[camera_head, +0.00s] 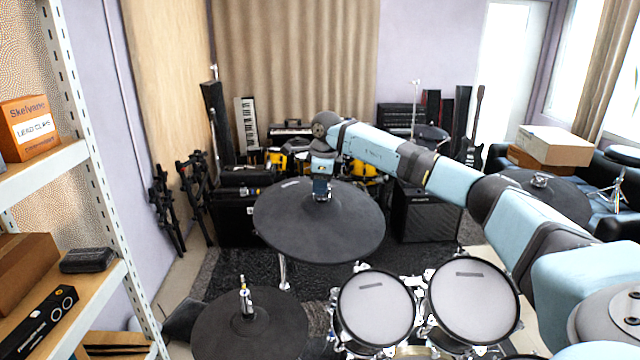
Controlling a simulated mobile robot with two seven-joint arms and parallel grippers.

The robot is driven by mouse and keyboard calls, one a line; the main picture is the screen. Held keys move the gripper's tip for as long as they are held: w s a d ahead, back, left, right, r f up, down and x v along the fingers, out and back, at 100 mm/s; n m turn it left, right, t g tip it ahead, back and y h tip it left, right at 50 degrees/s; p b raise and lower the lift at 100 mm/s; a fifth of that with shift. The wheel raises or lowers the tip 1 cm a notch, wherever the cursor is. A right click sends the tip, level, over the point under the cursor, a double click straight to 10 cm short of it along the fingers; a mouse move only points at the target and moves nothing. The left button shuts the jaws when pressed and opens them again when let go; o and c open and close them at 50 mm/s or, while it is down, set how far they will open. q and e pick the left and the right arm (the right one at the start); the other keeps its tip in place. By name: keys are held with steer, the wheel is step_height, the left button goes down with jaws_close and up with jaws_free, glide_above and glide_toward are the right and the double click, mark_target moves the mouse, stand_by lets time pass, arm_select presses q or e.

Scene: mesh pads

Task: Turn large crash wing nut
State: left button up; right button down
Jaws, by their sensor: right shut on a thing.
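A large dark crash cymbal pad (320,238) stands on its stand in the middle of the view, its face tilted toward me. My right arm reaches in from the right, and its gripper (322,196) points down at the centre of this cymbal. The gripper is shut on the wing nut (323,198) at the top of the cymbal's post; the nut is small and mostly hidden by the fingers. My left gripper is not in view.
Two mesh drum pads (376,308) (473,300) stand below the crash. A hi-hat pad (248,330) with its upright rod is at lower left. Another cymbal (545,195) lies behind my right arm. A shelf (75,165) with boxes borders the left side.

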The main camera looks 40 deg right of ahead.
steer(key=m, duration=0.4)
steer(key=shift+d+r+m+p, duration=0.1)
steer(key=shift+m+p, duration=0.2)
steer(key=shift+p, duration=0.1)
steer(key=m, duration=0.3)
steer(key=shift+w+d+m, duration=0.1)
steer(key=shift+m, duration=0.2)
steer(key=m+p, duration=0.1)
steer(key=m, duration=0.2)
steer(key=shift+d+m, duration=0.1)
steer(key=shift+m, duration=0.2)
steer(key=shift+d+m, duration=0.1)
steer(key=shift+m, duration=1.9)
steer(key=c, duration=1.2)
jaws_free()
